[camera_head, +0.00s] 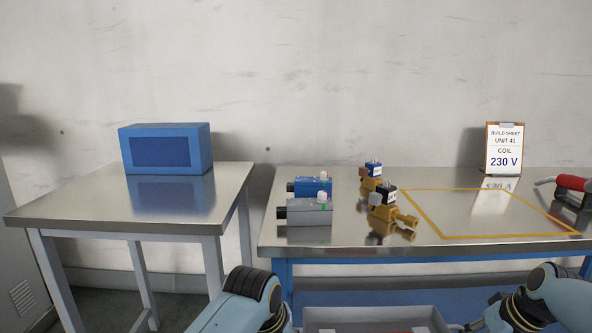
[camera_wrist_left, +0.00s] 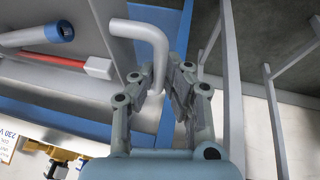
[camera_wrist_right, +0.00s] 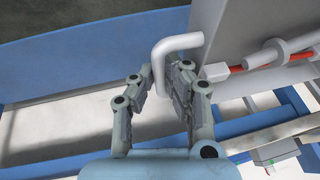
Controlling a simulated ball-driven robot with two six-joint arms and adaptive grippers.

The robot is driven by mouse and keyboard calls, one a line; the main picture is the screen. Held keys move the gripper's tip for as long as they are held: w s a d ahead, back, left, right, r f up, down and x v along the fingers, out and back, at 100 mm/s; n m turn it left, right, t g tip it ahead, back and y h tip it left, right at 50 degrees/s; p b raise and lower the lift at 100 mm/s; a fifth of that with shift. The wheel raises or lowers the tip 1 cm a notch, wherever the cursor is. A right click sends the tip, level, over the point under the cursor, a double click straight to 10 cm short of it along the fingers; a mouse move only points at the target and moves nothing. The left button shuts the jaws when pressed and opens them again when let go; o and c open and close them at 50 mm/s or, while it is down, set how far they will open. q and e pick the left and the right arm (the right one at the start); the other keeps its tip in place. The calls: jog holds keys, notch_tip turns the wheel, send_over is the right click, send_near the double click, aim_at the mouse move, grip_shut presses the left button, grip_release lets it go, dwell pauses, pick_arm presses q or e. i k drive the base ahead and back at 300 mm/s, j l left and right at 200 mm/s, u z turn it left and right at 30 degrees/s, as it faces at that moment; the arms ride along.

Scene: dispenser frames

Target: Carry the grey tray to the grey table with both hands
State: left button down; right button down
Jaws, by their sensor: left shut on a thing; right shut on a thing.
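The grey tray (camera_head: 375,318) shows at the bottom edge of the head view, in front of the blue-framed bench, with its near part cut off. It also shows in the left wrist view (camera_wrist_left: 120,50) and the right wrist view (camera_wrist_right: 228,30). My left gripper (camera_wrist_left: 165,82) is shut on the tray's bent bar handle (camera_wrist_left: 150,35). My right gripper (camera_wrist_right: 162,82) is shut on the opposite handle (camera_wrist_right: 176,43). Both grippers are below the head view. The grey table (camera_head: 90,205), with a metal top and grey legs, stands at the left.
A blue box (camera_head: 167,148) stands at the back of the grey table; its front is bare. The bench (camera_head: 345,243) holds several valves and coils, a yellow outline (camera_head: 480,237), a sign (camera_head: 504,150) and a red-handled tool (camera_head: 572,183). The tray holds a blue-ended cylinder (camera_wrist_left: 62,31) and a red rod (camera_wrist_left: 55,62).

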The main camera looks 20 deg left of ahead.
aim_at(155, 187)
jog(key=k+j, duration=0.1)
jog(key=j, duration=0.8)
jog(key=k+j, duration=0.15)
jog(key=j, duration=0.3)
jog(key=k+j, duration=0.1)
jog(key=j, duration=0.35)
